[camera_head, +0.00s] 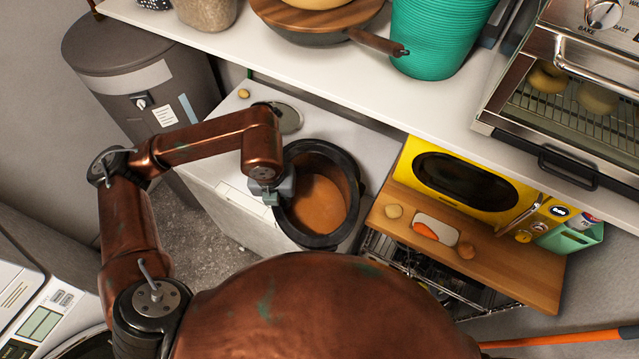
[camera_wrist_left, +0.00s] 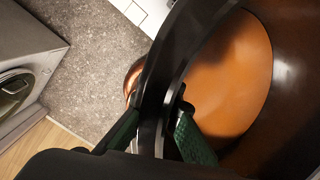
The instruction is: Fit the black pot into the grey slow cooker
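The black pot (camera_head: 352,178), with an orange-brown inside, is at the middle of the head view, over the white counter. Its near edge overlaps the counter's front edge. My left gripper (camera_head: 268,190) is at the pot's left rim. In the left wrist view the green-padded fingers (camera_wrist_left: 158,135) lie on both sides of the pot's black rim (camera_wrist_left: 188,50), one outside and one inside, and look shut on it. I cannot make out the grey slow cooker apart from the pot; what is under the pot is hidden. My right gripper is not in view.
A round lid (camera_head: 288,118) lies behind the pot. Right of it stand a yellow microwave (camera_head: 412,165) and a wooden board (camera_head: 520,270) with food, above an open dishwasher rack. A shelf (camera_head: 300,65) with a pan and teal bin overhangs behind. A grey bin (camera_head: 125,75) stands at left.

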